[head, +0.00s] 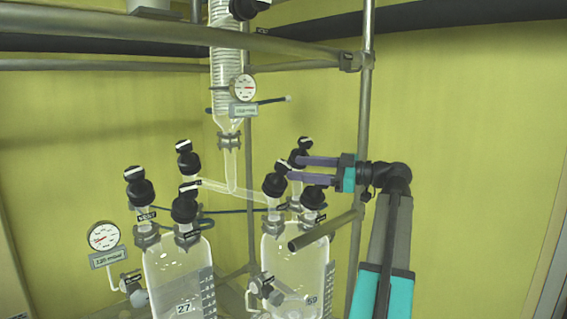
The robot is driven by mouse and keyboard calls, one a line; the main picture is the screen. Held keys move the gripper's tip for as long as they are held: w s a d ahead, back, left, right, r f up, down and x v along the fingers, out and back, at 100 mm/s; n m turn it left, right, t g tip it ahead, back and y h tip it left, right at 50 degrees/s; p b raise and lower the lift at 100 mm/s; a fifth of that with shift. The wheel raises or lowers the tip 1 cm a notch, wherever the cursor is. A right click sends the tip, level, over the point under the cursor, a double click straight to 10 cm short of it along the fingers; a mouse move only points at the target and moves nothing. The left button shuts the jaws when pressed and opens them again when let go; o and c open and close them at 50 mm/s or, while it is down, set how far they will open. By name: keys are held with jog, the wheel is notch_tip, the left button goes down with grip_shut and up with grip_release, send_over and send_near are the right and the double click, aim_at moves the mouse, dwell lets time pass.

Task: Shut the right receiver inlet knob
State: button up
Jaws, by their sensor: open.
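The right receiver (283,258) is a clear glass vessel marked 59. Several black knobs with white marks sit above it: a front-left knob (274,181), a back knob (304,144) and a front-right knob (314,196). A slanted glass tube from the centre meets the neck under the front-left knob, which looks like the inlet. The knob labels are too small to read. My gripper (294,168) comes in from the right, open, its two purple fingers pointing left. Its fingertips overlap the front-left and back knobs in the picture; whether they touch cannot be told.
The left receiver (172,268), marked 27, has similar knobs. A glass condenser (227,85) hangs above with a gauge (243,87). A vertical metal post (366,90) and a short bar (325,231) stand close to my arm. A second gauge (103,236) is at left.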

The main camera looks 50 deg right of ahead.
aim_at(286, 168)
jog(key=shift+p+x, duration=0.95)
jog(key=shift+x, duration=1.95)
jog(key=c, duration=1.1)
jog(key=shift+o, duration=0.2)
jog(key=shift+a+f+m+t+h+b, duration=0.1)
jog(key=shift+f+m+t+h+b, duration=0.05)
jog(key=shift+m+t+h+b, duration=0.4)
jog(key=shift+s+a+f+m+t+h+b, duration=0.1)
jog(key=shift+m+t+h+b, duration=0.25)
jog(key=shift+m+h+b, duration=0.75)
jog(key=m+h+b, duration=0.1)
jog(key=m+h, duration=0.3)
jog(key=shift+t+h+b, duration=0.25)
jog(key=shift+t+b, duration=0.05)
jog(key=shift+r+m+g+h+p, duration=0.15)
jog(key=shift+m+g+h+p, duration=0.25)
jog(key=shift+m+h, duration=1.25)
jog(key=shift+r+m+g+h+p, duration=0.15)
jog(key=shift+m+g+h+p, duration=0.2)
jog(key=shift+m+h, duration=1.25)
jog(key=shift+m+g+h, duration=0.35)
jog(key=shift+m+h, duration=0.1)
jog(key=shift+m, duration=0.15)
